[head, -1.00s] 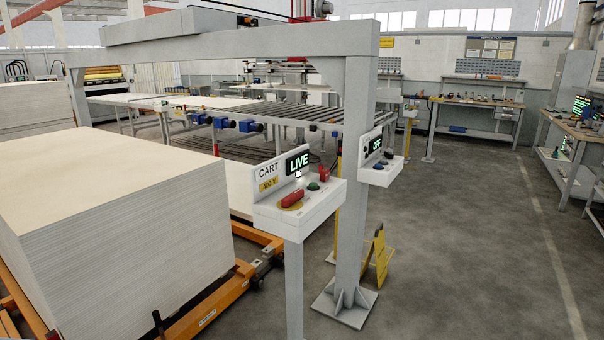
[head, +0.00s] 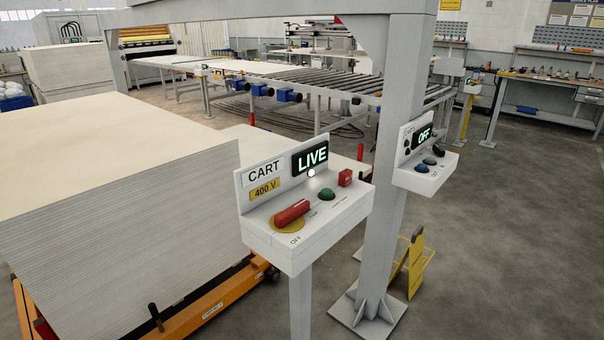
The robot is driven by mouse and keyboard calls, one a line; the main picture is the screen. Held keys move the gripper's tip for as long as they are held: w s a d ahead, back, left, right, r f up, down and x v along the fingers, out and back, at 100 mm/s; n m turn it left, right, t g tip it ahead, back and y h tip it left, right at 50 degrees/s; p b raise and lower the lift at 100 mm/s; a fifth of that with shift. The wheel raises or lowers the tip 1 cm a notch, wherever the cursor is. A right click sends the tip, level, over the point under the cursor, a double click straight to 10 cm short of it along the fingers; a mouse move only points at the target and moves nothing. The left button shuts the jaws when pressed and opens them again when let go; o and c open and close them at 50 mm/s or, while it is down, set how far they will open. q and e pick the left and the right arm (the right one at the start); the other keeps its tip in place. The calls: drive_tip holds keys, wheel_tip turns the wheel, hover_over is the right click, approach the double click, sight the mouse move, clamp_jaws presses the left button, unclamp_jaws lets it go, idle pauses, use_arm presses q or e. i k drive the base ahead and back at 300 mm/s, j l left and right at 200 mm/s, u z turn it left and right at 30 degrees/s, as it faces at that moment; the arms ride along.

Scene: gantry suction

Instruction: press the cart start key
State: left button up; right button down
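The cart control box (head: 305,240) stands on a grey post in the middle of the head view. Its upright panel carries a CART label (head: 263,173), a yellow 400 V label (head: 265,190) and a display (head: 311,158) reading LIVE in green. A white lamp (head: 311,173) below the display looks lit. The lettering beside the green button is too small to read. Neither of my grippers is in view.
A second control box (head: 424,172) with a display reading OFF stands behind to the right, by the grey gantry column (head: 396,110). A large stack of boards (head: 120,230) on an orange cart (head: 222,300) fills the left. A yellow stand (head: 415,265) is on the floor. Open floor lies at right.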

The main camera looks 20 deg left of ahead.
sight(326, 193)
drive_tip(key=i+u, duration=0.45)
drive_tip(key=i, duration=0.5)
